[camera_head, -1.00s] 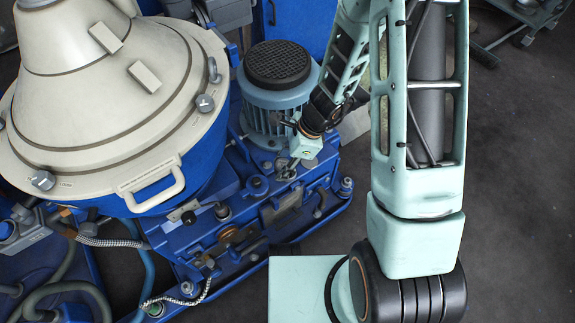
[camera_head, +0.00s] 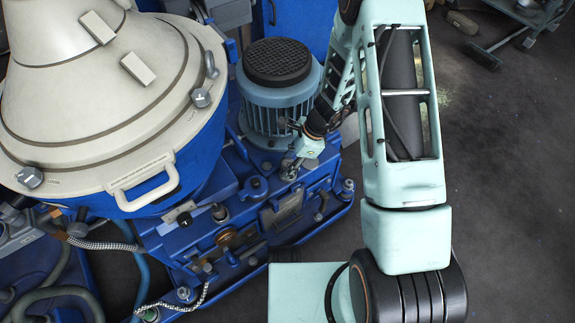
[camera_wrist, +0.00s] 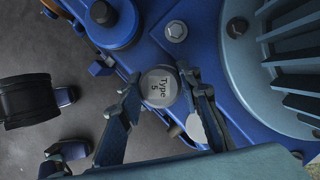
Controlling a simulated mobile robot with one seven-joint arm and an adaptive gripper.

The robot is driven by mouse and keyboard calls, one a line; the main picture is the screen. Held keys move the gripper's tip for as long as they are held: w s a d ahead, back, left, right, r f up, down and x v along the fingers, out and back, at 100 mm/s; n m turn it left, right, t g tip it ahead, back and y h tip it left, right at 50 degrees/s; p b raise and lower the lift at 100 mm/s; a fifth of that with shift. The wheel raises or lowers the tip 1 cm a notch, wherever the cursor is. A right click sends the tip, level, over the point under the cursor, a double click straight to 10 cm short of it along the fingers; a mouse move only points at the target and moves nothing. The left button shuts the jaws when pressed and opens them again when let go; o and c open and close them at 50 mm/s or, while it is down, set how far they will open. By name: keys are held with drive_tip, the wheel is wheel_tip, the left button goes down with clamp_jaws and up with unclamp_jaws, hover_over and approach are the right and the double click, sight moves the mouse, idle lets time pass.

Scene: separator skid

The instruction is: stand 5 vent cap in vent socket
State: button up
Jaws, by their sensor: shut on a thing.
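The vent cap (camera_wrist: 160,88) shows in the wrist view as a round grey top marked "Type 5". My gripper (camera_wrist: 165,92) is shut on it, one finger at each side of the cap. The cap is over the blue skid deck, beside the finned motor. In the camera_head view my gripper (camera_head: 290,170) is small and points down at the deck just in front of the motor; the cap is hard to make out there. I cannot pick out the vent socket; what lies under the cap is hidden, so I cannot tell whether it is seated.
The blue-grey motor (camera_head: 278,88) stands close behind my gripper. The large cream separator cover (camera_head: 100,110) with its handle is to the left. Bolts and fittings crowd the blue deck (camera_head: 215,240). Open grey floor (camera_head: 500,200) lies to the right.

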drive_tip(key=shift+f, duration=0.1)
drive_tip(key=shift+f+b, duration=0.3)
drive_tip(key=shift+b, duration=0.05)
drive_tip(key=o, duration=1.2)
drive_tip(key=shift+r, duration=0.1)
drive_tip(key=shift+o, duration=0.2)
drive_tip(key=shift+r, duration=0.1)
drive_tip(key=shift+r+p, duration=0.25)
drive_tip(key=shift+p, duration=0.15)
drive_tip(key=p+v, duration=0.4)
drive_tip(key=v, duration=0.8)
